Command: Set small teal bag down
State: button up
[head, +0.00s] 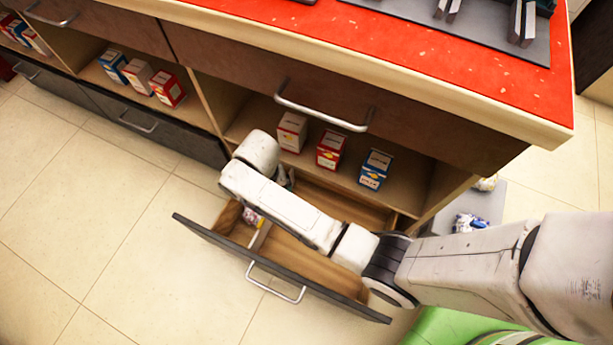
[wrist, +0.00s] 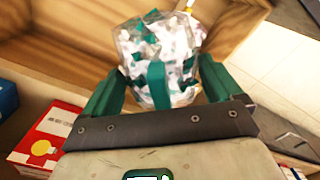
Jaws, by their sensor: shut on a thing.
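The small teal bag (wrist: 160,60), clear with white and teal patches, is between the green fingers of my gripper (wrist: 158,85) in the wrist view. The fingers are shut on its sides. Behind the bag in that view are the wooden inner walls of the open drawer (wrist: 60,35). In the head view the open drawer (head: 285,262) has a dark front and a metal handle, and my arm crosses above it. My arm hides most of my gripper and the bag there. I cannot tell whether the bag touches the drawer floor.
A small white and purple item (head: 251,216) lies in the drawer's left part. Boxes, including a red one (head: 331,150) and a blue one (head: 375,169), stand on the shelf above. The red counter (head: 400,55) overhangs. Tiled floor (head: 110,220) is clear at left.

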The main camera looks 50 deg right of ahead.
jog(key=s+f+m+b, duration=0.4)
jog(key=s+f+m, duration=0.3)
jog(key=s+f, duration=0.6)
jog(key=shift+m, duration=0.3)
jog(key=shift+w+d+f+b, duration=0.15)
jog(key=shift+f+b, duration=0.75)
jog(key=shift+f, duration=0.95)
jog(key=shift+w+d+f+b, duration=0.15)
jog(key=shift+f+b, duration=0.8)
jog(key=shift+f, duration=0.85)
jog(key=shift+d+f+b, duration=0.15)
jog(key=shift+f+b, duration=0.75)
jog(key=shift+f, duration=0.95)
jog(key=shift+f, duration=0.15)
jog(key=o, duration=0.8)
jog(key=shift+c, duration=0.2)
